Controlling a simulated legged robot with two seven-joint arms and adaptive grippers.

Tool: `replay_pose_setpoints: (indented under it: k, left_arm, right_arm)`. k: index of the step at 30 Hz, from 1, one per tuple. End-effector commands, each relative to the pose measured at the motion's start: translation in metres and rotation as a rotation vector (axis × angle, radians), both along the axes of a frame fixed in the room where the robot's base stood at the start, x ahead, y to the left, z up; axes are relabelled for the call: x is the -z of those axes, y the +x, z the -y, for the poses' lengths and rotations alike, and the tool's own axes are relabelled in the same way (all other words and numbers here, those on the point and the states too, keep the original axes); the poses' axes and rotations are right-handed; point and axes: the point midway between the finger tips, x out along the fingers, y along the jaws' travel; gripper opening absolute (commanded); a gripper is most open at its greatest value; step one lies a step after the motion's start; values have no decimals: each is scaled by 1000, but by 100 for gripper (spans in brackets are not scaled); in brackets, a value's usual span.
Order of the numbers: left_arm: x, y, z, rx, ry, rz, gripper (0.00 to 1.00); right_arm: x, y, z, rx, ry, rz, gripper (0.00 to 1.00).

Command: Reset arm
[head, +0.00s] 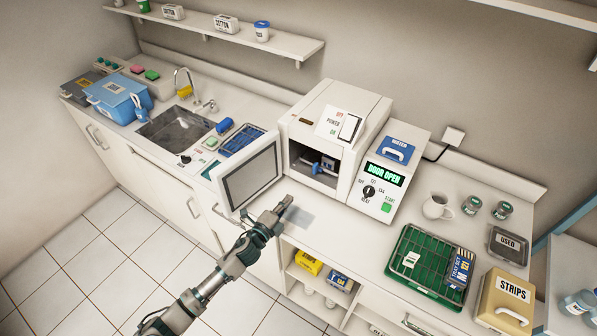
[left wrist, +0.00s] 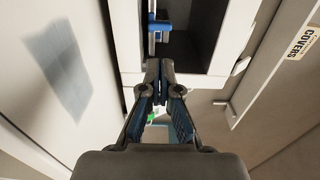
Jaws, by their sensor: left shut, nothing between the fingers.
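My left arm comes in from the lower left in the head view. Its gripper (head: 283,205) is over the counter, in front of the white sterilizer (head: 309,103) and just right of its open door (head: 248,177). In the left wrist view the gripper (left wrist: 160,66) has its fingertips together with nothing between them. The sterilizer chamber is open, with a blue item (head: 327,164) inside; the blue item also shows in the left wrist view (left wrist: 158,27). The display (head: 385,174) reads DOOR OPEN. My right gripper is not in view.
A green rack (head: 407,241) with a blue labelled packet (head: 461,268) lies to the right. A tan STRIPS box (head: 506,301), a white mug (head: 437,207) and a USED tray (head: 509,245) stand there too. A sink (head: 176,130) and blue bin (head: 116,97) are at left.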

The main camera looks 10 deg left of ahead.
Motion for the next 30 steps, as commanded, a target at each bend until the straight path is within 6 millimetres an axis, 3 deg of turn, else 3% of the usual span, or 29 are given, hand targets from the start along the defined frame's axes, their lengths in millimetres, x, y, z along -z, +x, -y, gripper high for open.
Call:
replay_pose_setpoints:
  k: [5,8,11,13,18,24,30]
  left_arm:
    - [6,-7,0,-30,-47,-40,0]
    - [27,-30,-5,-133,-194,-174,0]
    - [64,-79,-18,-321,-434,-411,0]
    - [91,-124,-28,-469,-595,-592,0]
    - [128,-206,-39,-720,-812,-879,0]
    - [144,-280,-42,-918,-941,-1089,0]
    - [148,-342,-42,-1086,-1023,-1252,0]
  right_arm:
    - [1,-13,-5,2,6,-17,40]
    - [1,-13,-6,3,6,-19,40]
    - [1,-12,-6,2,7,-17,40]
    - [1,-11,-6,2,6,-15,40]
    - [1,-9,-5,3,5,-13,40]
    - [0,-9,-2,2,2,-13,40]
    - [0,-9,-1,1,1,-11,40]
